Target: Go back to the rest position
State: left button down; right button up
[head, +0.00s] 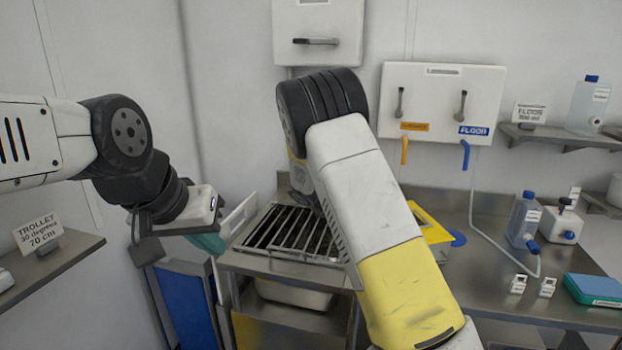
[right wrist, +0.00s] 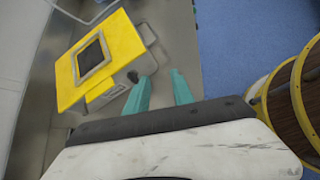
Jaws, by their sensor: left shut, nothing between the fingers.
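My left gripper (head: 208,243) is at the left of the head view, with its teal fingers shut and empty. It hangs in the air in front of the left end of the metal rack (head: 290,232). My right arm crosses the middle of the head view and hides its own gripper there. In the right wrist view my right gripper (right wrist: 163,90) shows two teal fingers spread apart with nothing between them. The fingers are beside a yellow-topped box (right wrist: 105,50) with a dark square window. This box is partly visible behind my right arm in the head view (head: 428,222).
A shelf (head: 50,262) with a trolley sign stands at left. Blue floor (right wrist: 240,40) and a round, yellow-banded brown object (right wrist: 295,90) show in the wrist view.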

jog(key=s+a+r+m+t+y, duration=0.2)
jog(key=s+r+m+y, duration=0.4)
jog(key=s+r, duration=0.3)
jog(key=s+a+r+m+t+y, duration=0.3)
jog(key=s+r+m, duration=0.6)
jog(key=s, duration=0.9)
jog(key=r+t+y, duration=0.1)
jog(key=y, duration=0.1)
jog(key=shift+a+y, duration=0.15)
jog(key=shift+y, duration=0.25)
